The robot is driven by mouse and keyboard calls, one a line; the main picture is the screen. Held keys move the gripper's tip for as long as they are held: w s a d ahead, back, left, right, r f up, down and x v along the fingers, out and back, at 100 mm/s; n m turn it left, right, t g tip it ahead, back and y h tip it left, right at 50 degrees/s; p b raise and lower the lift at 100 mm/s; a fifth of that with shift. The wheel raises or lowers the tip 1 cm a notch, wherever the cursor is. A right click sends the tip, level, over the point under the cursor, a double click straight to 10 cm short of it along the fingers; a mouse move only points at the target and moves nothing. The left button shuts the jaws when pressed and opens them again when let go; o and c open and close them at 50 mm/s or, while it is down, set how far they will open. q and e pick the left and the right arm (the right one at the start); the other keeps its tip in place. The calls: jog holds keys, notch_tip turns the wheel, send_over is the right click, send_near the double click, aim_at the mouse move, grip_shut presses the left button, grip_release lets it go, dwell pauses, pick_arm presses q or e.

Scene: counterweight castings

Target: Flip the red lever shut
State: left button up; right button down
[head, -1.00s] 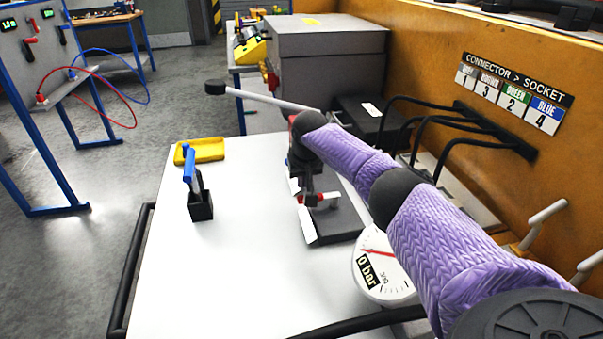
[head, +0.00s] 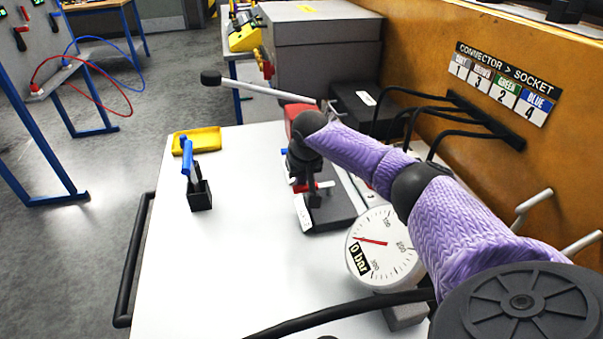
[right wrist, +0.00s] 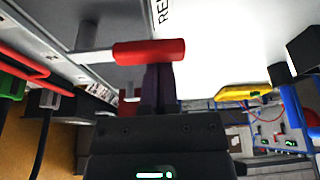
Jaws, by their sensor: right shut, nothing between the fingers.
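The red lever shows in the right wrist view as a red grip (right wrist: 150,52) on a pale metal rod. In the head view only a small red part (head: 326,185) shows beside my right gripper, over a dark grey base plate (head: 333,214). My right gripper (head: 313,200) points down at the lever. Its dark fingers also show in the right wrist view (right wrist: 158,78), shut and empty, with their tips right at the red grip. I cannot tell whether they touch it. The lever's far end and pivot are partly hidden by my arm. My left gripper is not in view.
A round gauge (head: 388,248) marked 0 bar stands close to my right arm. A blue-handled item in a black holder (head: 200,196) and a yellow tray (head: 203,139) stand on the white table (head: 230,270). A long black-knobbed bar (head: 250,89) extends behind. The table's left front is clear.

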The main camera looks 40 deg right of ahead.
jog(key=shift+s+a+r+n+p, duration=0.25)
jog(key=shift+n+p, duration=0.35)
jog(key=shift+p, duration=0.5)
jog(key=n+p, duration=0.1)
jog(key=s+n+y+p, duration=0.1)
jog(key=p, duration=0.1)
jog(key=shift+a, duration=0.25)
jog(key=shift+s+a+f+n+y+p, duration=0.1)
jog(key=shift+s+a+n+y+p, duration=0.15)
jog(key=shift+s+n+p, duration=0.55)
jog(key=shift+s+f+n+y, duration=0.1)
jog(key=shift+s+n+y, duration=0.2)
jog(key=shift+n, duration=0.8)
jog(key=n, duration=0.1)
jog(key=s+n+y, duration=0.1)
jog(key=n, duration=0.1)
jog(key=shift+s+f, duration=0.1)
jog(key=shift+s, duration=0.15)
jog(key=shift+s+n+y, duration=0.25)
jog(key=shift+s+n, duration=0.2)
jog(key=shift+n, duration=0.25)
jog(key=shift+s+d+n, duration=0.2)
jog(key=shift+s+n, duration=0.2)
jog(key=shift+n, duration=0.4)
jog(key=shift+s+d+n+g+y, duration=0.25)
jog(key=shift+s+n+g+y, duration=0.2)
jog(key=shift+n, duration=0.35)
jog(key=shift+s+d, duration=0.1)
jog(key=shift+s, duration=0.15)
